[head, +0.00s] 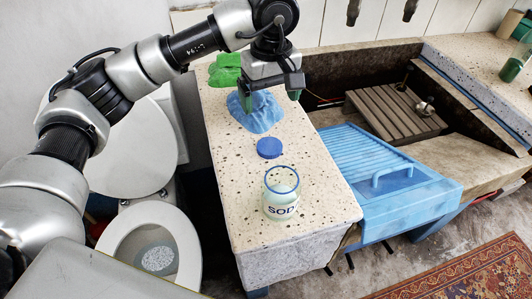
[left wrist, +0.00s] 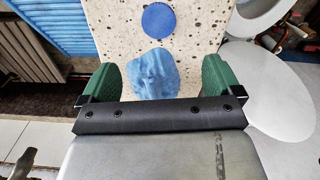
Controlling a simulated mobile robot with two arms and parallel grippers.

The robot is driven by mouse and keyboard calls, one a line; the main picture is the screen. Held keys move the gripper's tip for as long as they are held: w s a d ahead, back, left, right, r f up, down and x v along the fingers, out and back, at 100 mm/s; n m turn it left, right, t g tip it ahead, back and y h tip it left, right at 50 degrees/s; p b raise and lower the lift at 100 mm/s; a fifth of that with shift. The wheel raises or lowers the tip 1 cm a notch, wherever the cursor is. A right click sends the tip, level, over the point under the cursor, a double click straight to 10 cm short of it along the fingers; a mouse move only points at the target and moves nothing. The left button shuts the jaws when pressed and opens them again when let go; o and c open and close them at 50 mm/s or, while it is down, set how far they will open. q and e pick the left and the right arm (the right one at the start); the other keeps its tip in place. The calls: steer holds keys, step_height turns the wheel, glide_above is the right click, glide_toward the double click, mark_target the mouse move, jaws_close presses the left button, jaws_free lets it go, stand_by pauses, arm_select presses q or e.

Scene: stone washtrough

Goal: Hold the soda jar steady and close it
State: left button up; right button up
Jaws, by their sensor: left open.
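The soda jar (head: 281,195) is clear glass with a blue rim and a "SODA" label. It stands upright and open near the front end of the speckled stone counter, with white contents inside. Its blue round lid (head: 269,148) lies flat on the counter just behind it; a blue disc that looks like the lid (left wrist: 159,20) shows in the left wrist view. My left gripper (head: 270,95) is open with green fingers, above a blue cloth (head: 257,112) behind the lid. The cloth also shows between the fingers in the left wrist view (left wrist: 154,76). My right gripper is not in view.
A green cloth (head: 224,70) lies at the counter's back. A blue ribbed washboard (head: 375,170) and the stone trough with a slatted wooden rack (head: 395,112) are on the right. A toilet (head: 152,245) stands left. The counter around the jar is clear.

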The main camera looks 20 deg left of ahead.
arm_select(q)
step_height(320, 180, down, 3)
steer(key=shift+w+d+r+b, duration=0.1)
steer(key=shift+w+b, duration=0.05)
steer(key=shift+b, duration=0.7)
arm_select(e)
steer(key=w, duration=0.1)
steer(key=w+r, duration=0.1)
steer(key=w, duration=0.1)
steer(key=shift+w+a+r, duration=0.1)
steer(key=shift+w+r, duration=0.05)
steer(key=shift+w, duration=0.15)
arm_select(q)
glide_above(270, 147)
step_height(270, 147, down, 6)
steer(key=shift+w+r, duration=0.1)
steer(key=shift+r, duration=0.05)
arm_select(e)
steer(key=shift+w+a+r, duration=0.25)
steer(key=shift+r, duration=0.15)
